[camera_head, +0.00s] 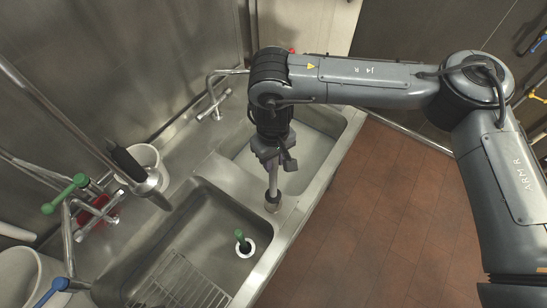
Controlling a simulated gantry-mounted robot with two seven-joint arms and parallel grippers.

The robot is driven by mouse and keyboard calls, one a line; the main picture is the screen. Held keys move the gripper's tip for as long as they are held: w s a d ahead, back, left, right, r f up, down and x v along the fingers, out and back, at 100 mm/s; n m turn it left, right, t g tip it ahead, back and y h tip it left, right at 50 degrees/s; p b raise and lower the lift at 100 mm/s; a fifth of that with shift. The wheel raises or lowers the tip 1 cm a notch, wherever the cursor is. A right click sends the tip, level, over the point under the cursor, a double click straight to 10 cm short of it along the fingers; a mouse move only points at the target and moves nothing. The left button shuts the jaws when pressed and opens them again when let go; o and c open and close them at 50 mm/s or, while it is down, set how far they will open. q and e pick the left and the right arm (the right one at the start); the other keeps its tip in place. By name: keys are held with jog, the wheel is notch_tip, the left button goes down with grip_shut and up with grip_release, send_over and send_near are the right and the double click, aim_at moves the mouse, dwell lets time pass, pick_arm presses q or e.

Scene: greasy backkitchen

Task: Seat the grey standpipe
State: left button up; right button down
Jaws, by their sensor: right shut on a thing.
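My right gripper (275,162) points down over the sink and is shut on the grey standpipe (272,184). The standpipe is a short, roughly upright grey tube with a wider brownish foot. Its foot appears over the strip between the two basins, near the front rim; I cannot tell whether it touches. The gripper hides its upper end. In the near basin (190,218), a green upright piece (240,237) stands in a pale drain ring (246,248). The far basin (310,155) is partly hidden behind my right arm; its drain does not show. My left gripper is not in view.
A wire rack (183,283) lies in the near basin. A tap (213,95) stands at the back wall. Tiled floor (370,220) is clear.

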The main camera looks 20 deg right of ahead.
jog(key=shift+f+b, duration=0.9)
jog(key=shift+f, duration=1.15)
jog(key=shift+r, duration=0.1)
jog(key=shift+p, duration=0.45)
jog(key=shift+p, duration=0.4)
